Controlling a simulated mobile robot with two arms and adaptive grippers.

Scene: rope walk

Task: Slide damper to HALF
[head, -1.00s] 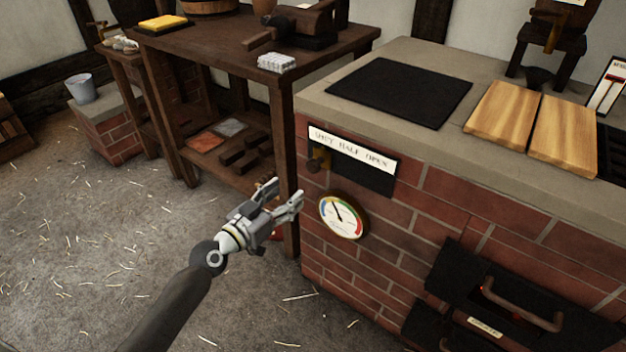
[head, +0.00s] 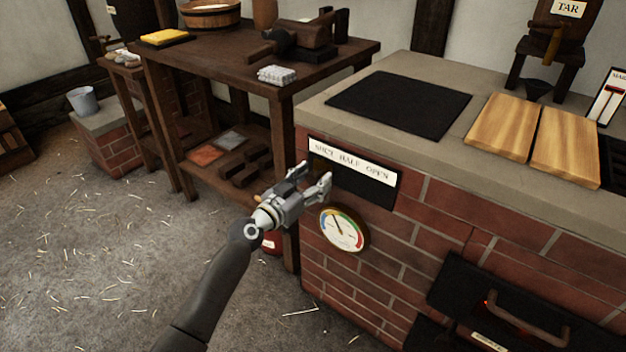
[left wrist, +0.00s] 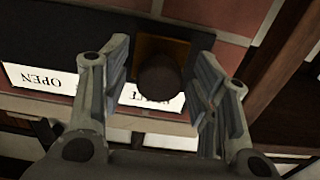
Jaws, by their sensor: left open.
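The damper is a dark slot plate (head: 375,191) on the brick stove front, under a white label strip (head: 352,162) reading SHUT, HALF, OPEN from left to right. Its dark round knob (left wrist: 160,78) on a brass-coloured slider (left wrist: 157,50) shows in the left wrist view, between my open fingers. A gap is seen on each side, and I cannot tell contact. My left gripper (head: 314,177) hides the knob in the head view, at the plate's left, SHUT end. The label appears upside down in the left wrist view, partly covered by the knob and fingers. My right gripper is not in view.
A round gauge (head: 343,229) sits just below the damper. A black stove door with a handle (head: 525,328) is at lower right. A wooden table (head: 225,75) stands left of the stove. Wooden boards (head: 503,127) and a black plate (head: 400,98) lie on top.

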